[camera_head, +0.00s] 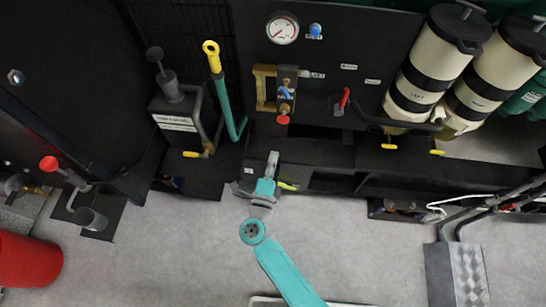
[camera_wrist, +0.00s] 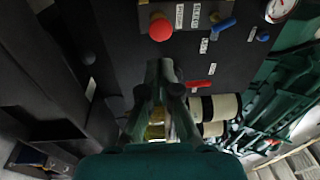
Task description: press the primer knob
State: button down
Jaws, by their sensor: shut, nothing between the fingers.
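No label that I can read names the primer knob, so I cannot tell for sure which knob it is. A red round knob (camera_head: 283,119) sits below a blue-handled brass valve on the black panel; a large red knob also shows in the wrist view (camera_wrist: 160,28). A black knob (camera_head: 154,54) tops a stem on a labelled black box (camera_head: 172,122) at the left. My gripper (camera_head: 273,160) is shut and empty, in front of the panel's lower ledge, below the red knob and apart from it. Its fingers show together in the wrist view (camera_wrist: 162,70).
A red lever (camera_head: 344,98), a gauge (camera_head: 283,28) and a blue knob (camera_head: 315,30) are on the panel. A yellow-topped green handle (camera_head: 213,58) stands left of it. Cream-and-black filters (camera_head: 425,75) stand at the right. The grey floor (camera_head: 180,250) in front is mostly clear.

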aim_at(282, 122)
jog(key=w, duration=0.3)
jog(key=w+d, duration=0.1)
jog(key=w, duration=0.2)
jog(key=w+r, duration=0.1)
jog(key=w, duration=0.3)
jog(key=shift+d, duration=0.2)
jog(key=shift+w, duration=0.45)
jog(key=shift+w, duration=0.1)
jog(key=shift+w+d, duration=0.1)
jog(key=shift+w, duration=1.1)
